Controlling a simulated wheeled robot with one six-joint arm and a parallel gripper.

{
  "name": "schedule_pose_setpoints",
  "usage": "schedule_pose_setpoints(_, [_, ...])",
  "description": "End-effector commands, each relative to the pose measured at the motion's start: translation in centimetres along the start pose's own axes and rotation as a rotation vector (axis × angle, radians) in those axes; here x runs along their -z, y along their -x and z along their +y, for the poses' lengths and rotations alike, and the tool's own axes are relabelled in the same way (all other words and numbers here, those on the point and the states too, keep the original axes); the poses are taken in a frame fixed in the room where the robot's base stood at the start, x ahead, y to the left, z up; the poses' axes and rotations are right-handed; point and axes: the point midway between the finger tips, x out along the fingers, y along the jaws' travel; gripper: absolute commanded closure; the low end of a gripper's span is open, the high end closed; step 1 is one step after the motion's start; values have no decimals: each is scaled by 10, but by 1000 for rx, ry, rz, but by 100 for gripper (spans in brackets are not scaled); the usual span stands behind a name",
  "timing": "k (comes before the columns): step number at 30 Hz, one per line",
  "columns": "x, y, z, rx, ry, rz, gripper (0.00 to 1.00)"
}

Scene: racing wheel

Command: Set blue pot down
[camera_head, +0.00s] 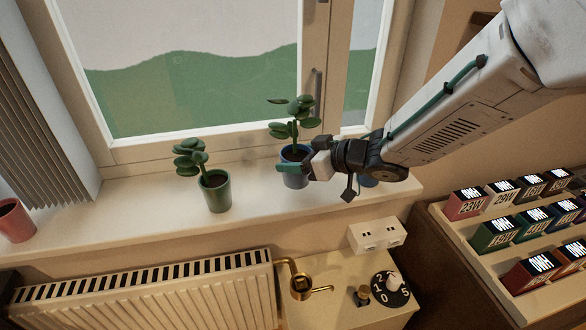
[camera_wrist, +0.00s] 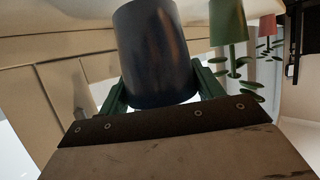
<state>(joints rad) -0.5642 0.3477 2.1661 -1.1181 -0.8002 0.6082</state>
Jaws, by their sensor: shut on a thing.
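The blue pot (camera_head: 296,181) holds a leafy green plant and is upright over the windowsill (camera_head: 120,222), in front of the window frame. My gripper (camera_head: 291,168) reaches in from the right and is shut on the pot's side. In the wrist view the dark blue pot (camera_wrist: 155,55) sits between the two green fingers (camera_wrist: 160,90), and the picture is upside down. I cannot tell whether its base touches the sill. A bit of another blue thing (camera_head: 368,181) shows below my wrist, mostly hidden.
A green pot (camera_head: 216,193) with a plant stands left of the blue pot. A pink pot (camera_head: 14,221) is at the far left. The sill between them is clear. Below are a radiator (camera_head: 150,300), a white socket box (camera_head: 377,234) and a dial (camera_head: 391,288). Labelled boxes (camera_head: 495,235) fill the right rack.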

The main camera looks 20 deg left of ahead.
Motion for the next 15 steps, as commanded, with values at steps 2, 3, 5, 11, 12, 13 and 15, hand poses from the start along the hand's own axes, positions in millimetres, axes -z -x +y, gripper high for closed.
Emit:
schedule_pose_setpoints(2, [-15,-5,-1,2,-5,-5,75])
schedule_pose_setpoints(3, [-21,-7,-1,2,-6,-4,75])
schedule_pose_setpoints(5, [-28,-10,-1,2,-5,-3,75])
schedule_pose_setpoints(11, [-32,-11,0,0,-1,-1,75])
schedule_pose_setpoints(12, [-31,-11,0,0,-1,-1,75])
schedule_pose_setpoints(13, [-32,-11,0,0,-1,-2,75])
schedule_pose_setpoints(15, [-32,-11,0,0,-2,-2,75])
